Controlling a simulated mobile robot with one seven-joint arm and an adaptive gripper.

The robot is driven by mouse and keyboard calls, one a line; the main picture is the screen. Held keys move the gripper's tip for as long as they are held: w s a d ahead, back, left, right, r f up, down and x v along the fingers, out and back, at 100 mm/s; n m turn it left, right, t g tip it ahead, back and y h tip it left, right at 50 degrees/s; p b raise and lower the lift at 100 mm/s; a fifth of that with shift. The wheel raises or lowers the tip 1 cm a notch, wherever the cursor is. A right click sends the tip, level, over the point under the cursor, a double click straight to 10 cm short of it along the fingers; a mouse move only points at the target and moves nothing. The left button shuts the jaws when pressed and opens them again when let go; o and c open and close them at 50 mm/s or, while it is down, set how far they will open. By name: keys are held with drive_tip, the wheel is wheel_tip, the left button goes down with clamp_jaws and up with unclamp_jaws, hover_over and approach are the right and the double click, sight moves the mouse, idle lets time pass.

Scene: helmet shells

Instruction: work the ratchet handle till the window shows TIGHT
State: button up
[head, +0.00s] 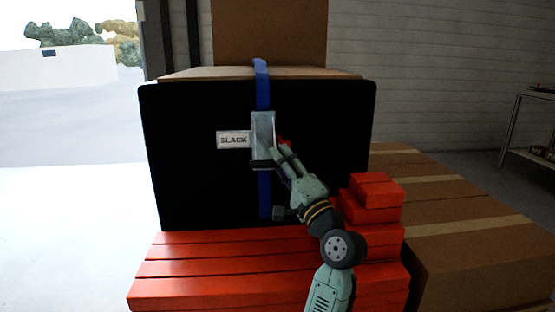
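The ratchet (263,128) is a grey metal body on a blue strap (262,88) that runs down the front of a large black panel (195,180). The window (233,140) is a pale plate to its left and reads SLACK. A small red part (285,141) shows at the ratchet's right side, partly behind my gripper; I cannot tell if it is the handle's grip. My gripper (278,158) reaches up from the lower right, with its fingers at the ratchet's lower right edge. The fingertips overlap the ratchet, so whether they hold anything is unclear.
Red stacked boxes (220,265) stand below the panel, with more red boxes (375,190) right of my arm. Brown cartons (470,260) fill the lower right. A metal shelf (520,130) stands at the far right. Open bright floor (70,230) lies to the left.

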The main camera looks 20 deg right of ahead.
drive_tip(key=shift+b+v, duration=0.3)
drive_tip(key=shift+v, duration=1.8)
drive_tip(key=shift+a+r, duration=0.1)
drive_tip(key=shift+c, duration=0.5)
